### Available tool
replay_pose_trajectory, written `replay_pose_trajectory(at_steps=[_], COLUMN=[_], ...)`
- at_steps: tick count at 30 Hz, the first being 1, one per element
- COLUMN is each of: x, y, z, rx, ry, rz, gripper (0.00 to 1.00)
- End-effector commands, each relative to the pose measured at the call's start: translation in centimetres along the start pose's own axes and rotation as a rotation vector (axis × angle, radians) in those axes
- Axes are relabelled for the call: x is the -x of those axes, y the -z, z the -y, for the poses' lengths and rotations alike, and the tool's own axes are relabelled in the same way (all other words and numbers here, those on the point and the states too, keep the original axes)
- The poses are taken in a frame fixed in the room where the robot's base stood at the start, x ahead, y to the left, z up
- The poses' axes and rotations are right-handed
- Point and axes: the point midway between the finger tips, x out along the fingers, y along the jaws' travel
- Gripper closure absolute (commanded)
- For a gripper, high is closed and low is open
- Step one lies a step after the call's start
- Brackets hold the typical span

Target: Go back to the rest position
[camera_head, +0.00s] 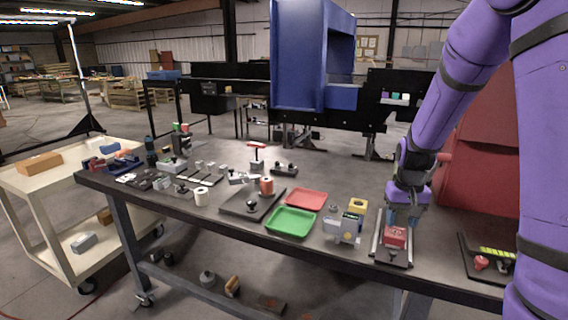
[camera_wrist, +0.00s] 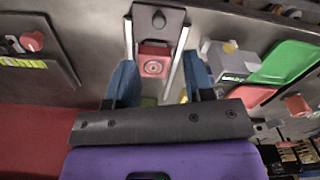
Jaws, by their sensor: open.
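My purple arm reaches down at the right of the table in the head view. My gripper (camera_head: 403,216) points downward and is open, with its blue fingers just above a small red block (camera_head: 396,238). The block sits on a dark plate with metal rails (camera_head: 378,240). In the wrist view, the fingers of my gripper (camera_wrist: 160,78) are spread apart, with the red block (camera_wrist: 154,62) in the gap between them in the picture. I cannot tell whether the fingertips reach down beside it. Nothing is held.
Left of the rail plate on the dark table (camera_head: 330,248) are a grey device (camera_head: 343,229), a green tray (camera_head: 291,222) and a red tray (camera_head: 306,199). A plate with a yellow strip (camera_head: 497,253) lies right. A blue machine (camera_head: 300,60) stands behind. A cart (camera_head: 50,190) stands left.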

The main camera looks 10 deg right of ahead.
Motion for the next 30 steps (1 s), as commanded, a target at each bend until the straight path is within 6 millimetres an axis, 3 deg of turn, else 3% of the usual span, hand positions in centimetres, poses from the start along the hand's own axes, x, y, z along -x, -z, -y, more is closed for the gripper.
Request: replay_pose_trajectory(at_steps=[5,11,21,30], x=[2.6,7.8,15.2,19.6], y=[-1.1,-4.0,-10.7,-17.4], z=[0.8,2.2,3.8,4.2], rx=[0.018,0.061,0.142,0.209], ry=[0.02,0.058,0.094,0.096], rz=[-0.031,-0.1,-0.219,-0.33], gripper=[0.52,0.52,0.52,0.52])
